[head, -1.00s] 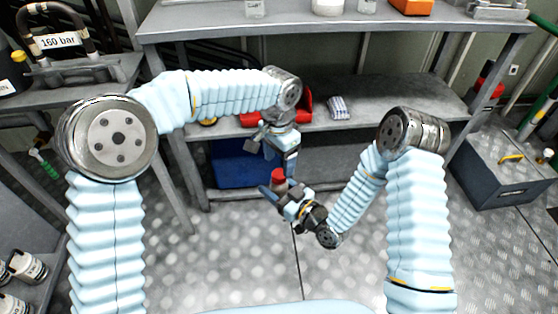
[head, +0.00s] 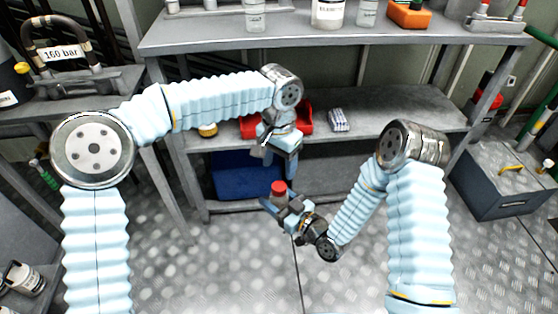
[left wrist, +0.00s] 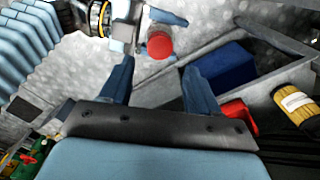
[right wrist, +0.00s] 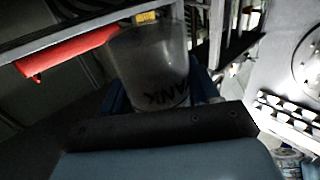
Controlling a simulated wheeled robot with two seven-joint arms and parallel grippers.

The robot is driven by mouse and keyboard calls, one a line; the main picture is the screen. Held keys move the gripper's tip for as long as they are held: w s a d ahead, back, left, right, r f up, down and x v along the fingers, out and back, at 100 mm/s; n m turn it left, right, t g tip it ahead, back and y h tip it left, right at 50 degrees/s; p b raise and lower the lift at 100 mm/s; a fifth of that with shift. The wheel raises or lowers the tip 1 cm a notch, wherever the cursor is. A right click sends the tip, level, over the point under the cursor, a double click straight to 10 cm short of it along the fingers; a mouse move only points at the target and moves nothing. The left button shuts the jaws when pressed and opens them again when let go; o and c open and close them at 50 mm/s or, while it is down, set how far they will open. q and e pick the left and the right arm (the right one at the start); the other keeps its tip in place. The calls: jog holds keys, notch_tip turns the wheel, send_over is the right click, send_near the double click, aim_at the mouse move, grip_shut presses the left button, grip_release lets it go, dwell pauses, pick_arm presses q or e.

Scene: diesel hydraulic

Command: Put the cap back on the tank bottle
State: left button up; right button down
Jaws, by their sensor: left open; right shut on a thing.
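The tank bottle (right wrist: 150,65), clear with dark lettering, is between the fingers of my right gripper (head: 279,204), which is shut on it. The red cap (head: 278,187) sits on top of the bottle in the head view; I cannot tell how tightly it is seated. The cap also shows as a red disc in the left wrist view (left wrist: 160,45), beyond the open fingertips. My left gripper (head: 280,160) is open and empty, above the cap and apart from it. The cap is not clear in the right wrist view.
A grey workbench (head: 200,37) with bottles and an orange box (head: 408,14) stands behind. Its lower shelf holds a red tray (head: 305,118) close behind my left gripper. A blue bin (head: 240,172) is underneath. A grey chest (head: 510,185) stands right. The floor in front is clear.

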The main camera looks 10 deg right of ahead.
aim_at(279, 185)
pick_arm(q)
notch_tip(279, 185, down, 8)
jog(key=shift+r, duration=0.15)
dwell(0.4)
jog(key=c, duration=1.1)
jog(key=o, duration=1.3)
jog(key=shift+r, duration=0.15)
notch_tip(279, 185, up, 12)
jog(key=shift+f, duration=0.1)
jog(key=shift+f, duration=0.1)
